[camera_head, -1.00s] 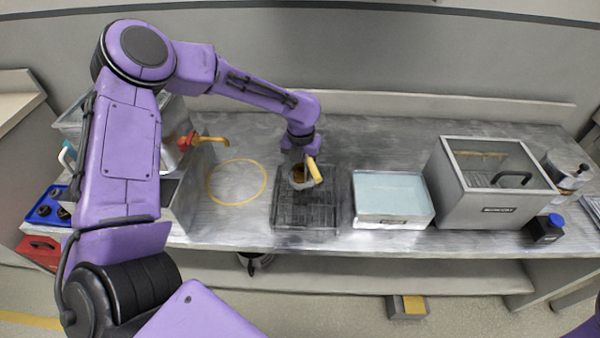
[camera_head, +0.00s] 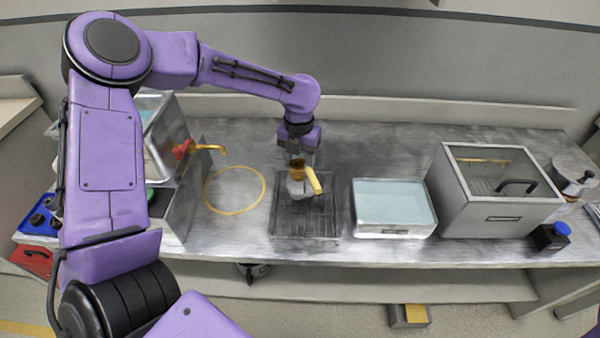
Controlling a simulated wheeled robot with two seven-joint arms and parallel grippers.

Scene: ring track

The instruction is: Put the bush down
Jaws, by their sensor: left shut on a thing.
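My left gripper (camera_head: 298,157) points down over the dark wire rack (camera_head: 318,226) in the middle of the bench. It is shut on the bush (camera_head: 298,172), a small brass-coloured piece just under the jaws. A grey cup-like piece (camera_head: 298,189) with a yellow bar (camera_head: 314,181) at its right shows directly below the bush, over the rack. I cannot tell whether the bush touches it. The jaws hide the top of the bush. My right gripper is out of view.
A yellow ring (camera_head: 235,211) lies flat on the bench left of the rack. A shallow tray of pale blue liquid (camera_head: 393,203) stands right of the rack, then a grey lidded box (camera_head: 495,205). A red-handled brass tap (camera_head: 205,148) juts out at the left.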

